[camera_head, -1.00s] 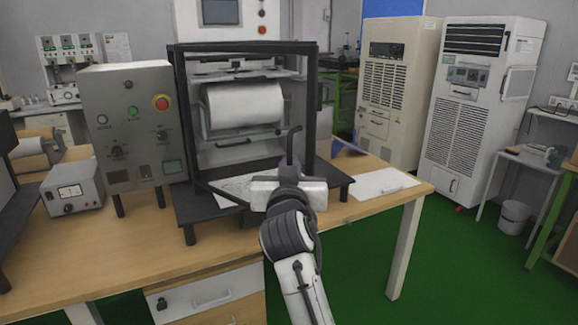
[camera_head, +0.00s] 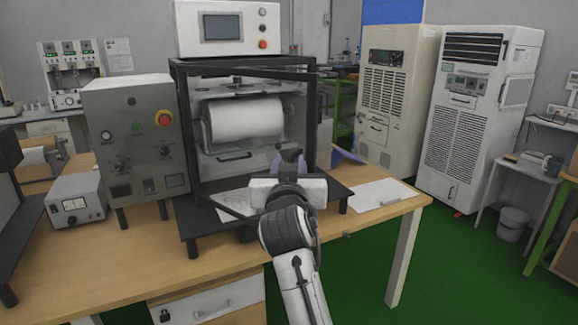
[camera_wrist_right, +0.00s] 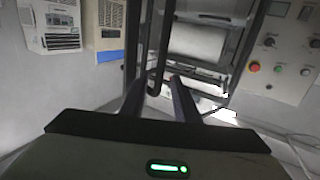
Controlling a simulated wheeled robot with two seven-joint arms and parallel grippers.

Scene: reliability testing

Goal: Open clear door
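The clear door (camera_head: 232,182) is a see-through panel with a dark edge on the front of a black-framed machine with a white roller (camera_head: 243,119). Its slanted lower edge suggests it stands ajar, but the exact angle is hard to tell. My right gripper (camera_head: 290,158) is at the door's right side and hides most of the handle in the head view. In the right wrist view, its two fingers (camera_wrist_right: 158,88) are apart, with the black looped handle (camera_wrist_right: 155,84) between them. Contact with the handle is not clear. My left gripper is not in view.
The machine stands on a wooden table (camera_head: 110,262). A grey control box (camera_head: 140,140) with a red button is left of it. White paper (camera_head: 380,194) lies to its right. Two tall cabinets (camera_head: 396,95) stand behind, and green floor (camera_head: 455,270) is clear at right.

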